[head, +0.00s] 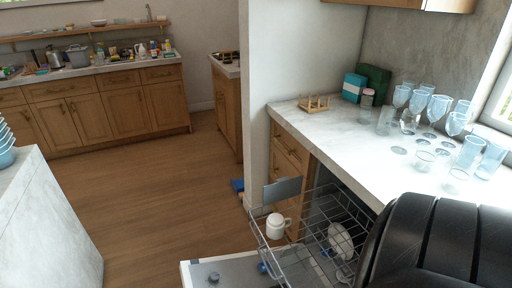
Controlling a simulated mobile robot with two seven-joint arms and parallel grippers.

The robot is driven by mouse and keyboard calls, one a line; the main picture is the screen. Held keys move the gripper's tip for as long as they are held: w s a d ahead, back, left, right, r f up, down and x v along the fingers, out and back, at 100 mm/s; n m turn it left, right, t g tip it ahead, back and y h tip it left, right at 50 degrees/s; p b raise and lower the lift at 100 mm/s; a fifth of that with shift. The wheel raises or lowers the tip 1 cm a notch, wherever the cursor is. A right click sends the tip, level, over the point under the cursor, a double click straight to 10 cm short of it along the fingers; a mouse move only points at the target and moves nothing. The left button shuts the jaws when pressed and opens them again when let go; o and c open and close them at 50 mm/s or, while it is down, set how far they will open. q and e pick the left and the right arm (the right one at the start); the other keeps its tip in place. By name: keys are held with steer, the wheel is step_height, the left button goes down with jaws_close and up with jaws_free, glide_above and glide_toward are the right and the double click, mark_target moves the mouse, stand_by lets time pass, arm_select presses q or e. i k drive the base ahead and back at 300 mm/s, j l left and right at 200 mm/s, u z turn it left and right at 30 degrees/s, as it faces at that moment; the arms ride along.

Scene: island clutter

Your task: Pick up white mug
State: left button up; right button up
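A small white mug (274,227) appears upright at the left part of the open dishwasher's wire rack (300,268), with its handle toward the right. Some rack wires pass close to it, and I cannot tell exactly what it rests on. Another white dish (340,240) sits further right in the rack, partly behind wires; its kind is unclear. Neither of my grippers is in view.
The open dishwasher door (200,272) lies below the rack. The right counter (375,142) holds several glasses (438,107), a wooden rack (314,103) and a teal box (353,87).

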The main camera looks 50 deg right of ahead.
mark_target(276, 226)
steer(key=i+j+z, duration=0.25)
steer(key=i+j, duration=0.2)
steer(key=i+j+z, duration=0.3)
steer(key=i+j, duration=0.25)
steer(key=i+z, duration=0.3)
steer(key=i, duration=0.4)
steer(key=i+j+z, duration=0.25)
steer(key=i, duration=0.45)
steer(key=i+z, duration=0.2)
steer(key=z, duration=0.2)
steer(key=i+z, duration=0.25)
steer(key=z, duration=0.15)
steer(key=i+j+z, duration=0.15)
steer(key=z, duration=0.25)
steer(key=i+j+z, duration=0.2)
steer(key=z, duration=0.2)
steer(key=i+j+z, duration=0.1)
steer(key=z, duration=0.4)
steer(key=i+j+z, duration=0.15)
steer(key=z, duration=0.3)
steer(key=i+j+z, duration=0.1)
steer(key=j+z, duration=0.15)
steer(key=z, duration=0.25)
